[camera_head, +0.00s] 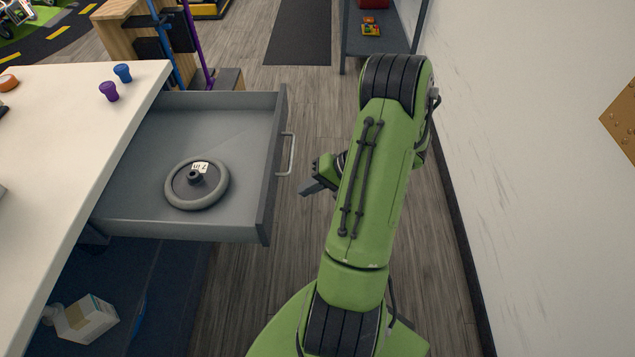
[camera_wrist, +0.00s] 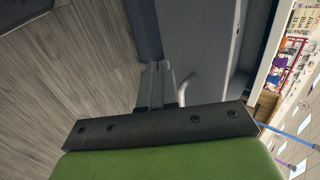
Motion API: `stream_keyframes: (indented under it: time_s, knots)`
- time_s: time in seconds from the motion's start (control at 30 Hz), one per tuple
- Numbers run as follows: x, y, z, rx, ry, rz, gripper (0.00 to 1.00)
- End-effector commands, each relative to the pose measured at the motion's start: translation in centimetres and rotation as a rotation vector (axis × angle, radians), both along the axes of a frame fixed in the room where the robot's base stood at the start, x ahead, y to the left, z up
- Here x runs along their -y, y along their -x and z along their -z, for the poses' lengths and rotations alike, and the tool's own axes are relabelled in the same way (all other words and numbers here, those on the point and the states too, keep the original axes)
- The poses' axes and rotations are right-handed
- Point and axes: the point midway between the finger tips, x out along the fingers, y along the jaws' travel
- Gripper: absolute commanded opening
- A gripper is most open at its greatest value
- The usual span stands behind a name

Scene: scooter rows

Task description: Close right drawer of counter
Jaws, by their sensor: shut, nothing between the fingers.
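The grey counter drawer (camera_head: 214,120) is pulled well out from under the white counter top (camera_head: 60,130) in the head view. Its front panel (camera_head: 273,165) faces right and carries a light metal bar handle (camera_head: 288,155). My gripper (camera_head: 307,190) is right of the front panel, just below the handle in the picture, shut and empty. In the wrist view my closed fingers (camera_wrist: 155,84) point towards the grey front panel (camera_wrist: 197,45), with the handle (camera_wrist: 184,90) just right of them. I cannot tell whether the fingertips touch the panel.
A grey wheel (camera_head: 197,186) lies inside the drawer. Blue and purple knobs (camera_head: 109,91) stand on the counter top. A white wall (camera_head: 510,160) runs close along the right, past my arm. Wooden floor (camera_head: 312,110) lies open ahead.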

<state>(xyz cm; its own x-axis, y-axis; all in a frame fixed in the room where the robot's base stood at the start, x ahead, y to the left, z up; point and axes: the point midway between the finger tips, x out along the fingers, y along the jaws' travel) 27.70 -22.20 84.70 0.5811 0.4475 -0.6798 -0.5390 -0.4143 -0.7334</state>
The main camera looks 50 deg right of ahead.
Motion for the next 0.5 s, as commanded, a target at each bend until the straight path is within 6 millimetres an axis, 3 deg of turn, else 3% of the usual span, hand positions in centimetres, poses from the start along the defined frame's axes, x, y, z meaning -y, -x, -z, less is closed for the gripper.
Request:
stream_keyframes:
  time_s: [0.1,0.3,0.5]
  knots:
    - [-1.3,-1.5,2.1,-0.002,-0.002,-0.004,0.00]
    - [-3.2,-4.1,1.9,0.000,0.002,-0.004,0.00]
    - [-3.7,-4.7,1.8,-0.001,0.001,-0.001,0.00]
